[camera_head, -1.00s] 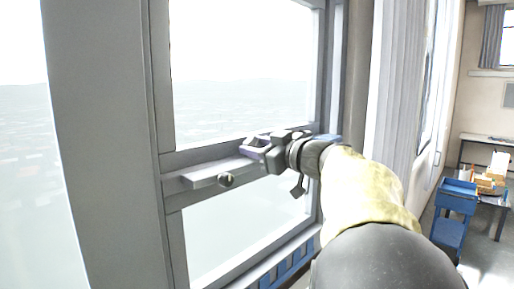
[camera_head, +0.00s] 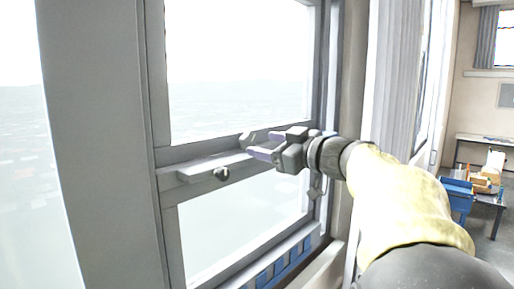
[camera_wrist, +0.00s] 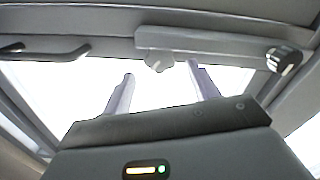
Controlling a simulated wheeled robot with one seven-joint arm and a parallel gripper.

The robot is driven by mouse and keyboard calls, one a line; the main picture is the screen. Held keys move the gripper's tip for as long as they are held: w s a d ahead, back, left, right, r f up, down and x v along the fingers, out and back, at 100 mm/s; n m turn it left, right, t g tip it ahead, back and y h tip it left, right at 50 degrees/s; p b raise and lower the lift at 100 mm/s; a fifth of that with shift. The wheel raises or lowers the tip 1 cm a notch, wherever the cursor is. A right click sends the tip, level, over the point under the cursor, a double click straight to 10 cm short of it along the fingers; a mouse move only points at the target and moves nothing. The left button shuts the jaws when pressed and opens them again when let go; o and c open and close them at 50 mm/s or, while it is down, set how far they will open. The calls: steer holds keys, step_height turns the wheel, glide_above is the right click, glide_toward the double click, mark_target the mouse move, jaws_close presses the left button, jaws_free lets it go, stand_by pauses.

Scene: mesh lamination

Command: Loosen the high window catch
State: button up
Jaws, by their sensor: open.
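The window's middle rail carries a pale ledge-like bar (camera_head: 212,166) with a small round dark knob (camera_head: 221,174) under it. I cannot tell which fitting is the catch. My gripper (camera_head: 252,147) is open, its two fingers pointing left along the rail, to the right of and above the knob. In the wrist view the open fingers (camera_wrist: 160,72) reach toward a grey knob (camera_wrist: 158,63), which appears between and just beyond the fingertips. No contact is clear.
Glass panes (camera_head: 240,75) fill the frame above and below the rail. A thick grey post (camera_head: 95,140) stands at left. Pale curtains (camera_head: 400,90) hang at right. A blue cart (camera_head: 458,195) and a cluttered table (camera_head: 490,199) stand far right, with floor beside them.

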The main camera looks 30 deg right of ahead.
steer(key=b+v, duration=0.3)
steer(key=v, duration=0.9)
steer(key=shift+s, duration=0.3)
steer(key=shift+d+r, duration=0.1)
steer(key=m+p, duration=0.6)
steer(key=m, duration=0.1)
steer(key=shift+s+d, duration=0.15)
steer(key=shift+d, duration=0.05)
